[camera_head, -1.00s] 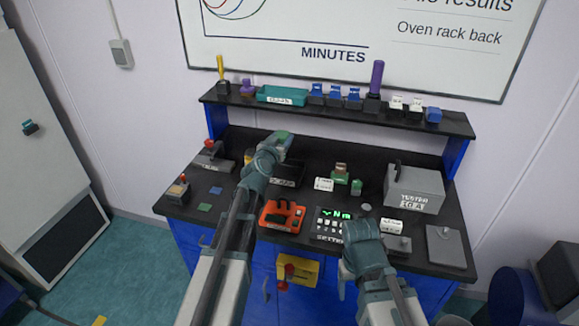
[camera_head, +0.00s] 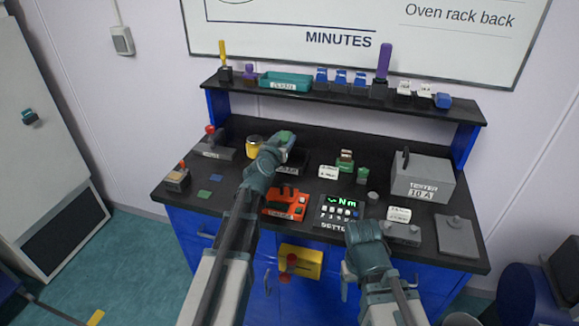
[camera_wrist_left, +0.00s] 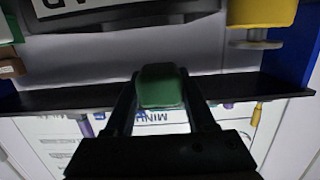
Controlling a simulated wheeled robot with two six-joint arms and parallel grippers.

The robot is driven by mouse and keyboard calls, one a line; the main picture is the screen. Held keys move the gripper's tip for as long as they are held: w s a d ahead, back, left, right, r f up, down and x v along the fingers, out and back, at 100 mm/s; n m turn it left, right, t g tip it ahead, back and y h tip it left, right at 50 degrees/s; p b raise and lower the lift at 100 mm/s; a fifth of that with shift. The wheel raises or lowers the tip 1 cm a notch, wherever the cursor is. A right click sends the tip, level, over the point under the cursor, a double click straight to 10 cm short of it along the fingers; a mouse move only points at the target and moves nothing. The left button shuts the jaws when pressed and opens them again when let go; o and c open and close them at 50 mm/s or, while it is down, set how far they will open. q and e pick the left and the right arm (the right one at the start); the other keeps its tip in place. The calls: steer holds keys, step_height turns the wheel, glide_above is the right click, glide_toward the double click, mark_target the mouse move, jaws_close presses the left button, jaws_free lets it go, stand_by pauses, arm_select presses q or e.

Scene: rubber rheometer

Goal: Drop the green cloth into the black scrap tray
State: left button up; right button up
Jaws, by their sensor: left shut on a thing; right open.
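The green cloth (camera_head: 287,137) is in the jaws of my left gripper (camera_head: 280,145), which is shut on it. In the left wrist view the cloth (camera_wrist_left: 160,86) shows as a green block between the two fingers. The black scrap tray (camera_head: 302,165) lies on the bench, partly hidden behind my left arm. In the head view the cloth appears over the tray's back part; its height above it is hard to tell. The tray's labelled front (camera_wrist_left: 130,14) shows at the top of the wrist view. My right gripper (camera_head: 367,250) is open and empty, low before the bench front.
A yellow pot (camera_head: 254,147) stands left of the tray. An orange device (camera_head: 284,203) and a setter panel (camera_head: 341,211) lie in front. A grey tester (camera_head: 422,180) is at right. A shelf (camera_head: 345,99) with several small items runs behind.

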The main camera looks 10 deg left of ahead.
arm_select(q)
steer(key=o, duration=1.4)
